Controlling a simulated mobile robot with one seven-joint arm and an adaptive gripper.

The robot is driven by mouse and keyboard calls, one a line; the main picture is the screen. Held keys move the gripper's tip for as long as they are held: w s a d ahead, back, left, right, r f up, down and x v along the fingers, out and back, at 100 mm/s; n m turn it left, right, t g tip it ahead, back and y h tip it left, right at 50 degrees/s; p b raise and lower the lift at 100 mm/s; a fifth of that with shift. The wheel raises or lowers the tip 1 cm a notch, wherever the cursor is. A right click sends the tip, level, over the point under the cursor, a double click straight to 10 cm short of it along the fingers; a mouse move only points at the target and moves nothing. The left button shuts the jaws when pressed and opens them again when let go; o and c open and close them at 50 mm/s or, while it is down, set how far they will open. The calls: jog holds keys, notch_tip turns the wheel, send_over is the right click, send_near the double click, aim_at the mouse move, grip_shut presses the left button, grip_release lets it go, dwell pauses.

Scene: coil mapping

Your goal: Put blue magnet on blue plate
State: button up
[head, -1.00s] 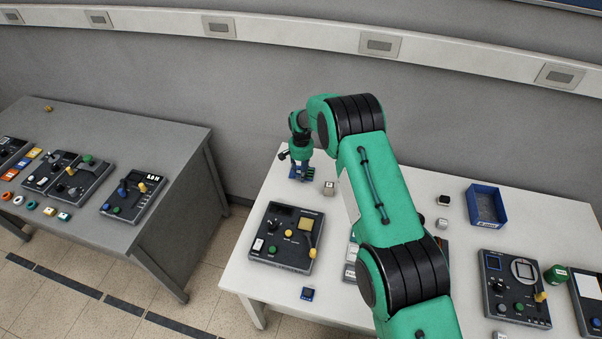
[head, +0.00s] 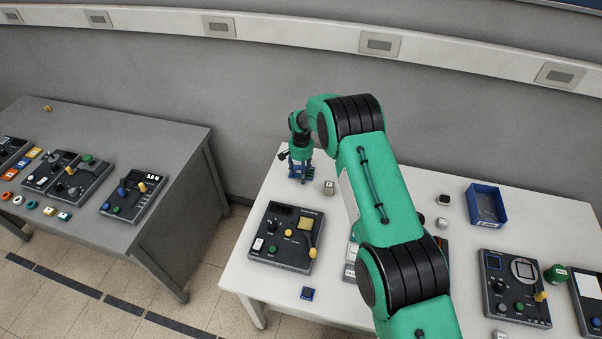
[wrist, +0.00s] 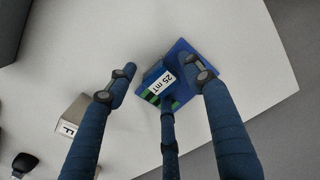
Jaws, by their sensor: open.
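In the head view my gripper (head: 300,174) is low at the table's far left corner and largely hides block and plate.
A light block marked "F" (wrist: 76,115) stands left of my fingers in the wrist view. A control panel (head: 286,238), a small blue cube (head: 307,294) and a blue bin (head: 486,220) are on the white table (head: 245,280). A grey table (head: 150,130) stands to the left.

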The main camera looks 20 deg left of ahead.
notch_tip(320, 180, up, 12)
dwell(0.6)
jog(key=shift+r, duration=0.1)
dwell(0.5)
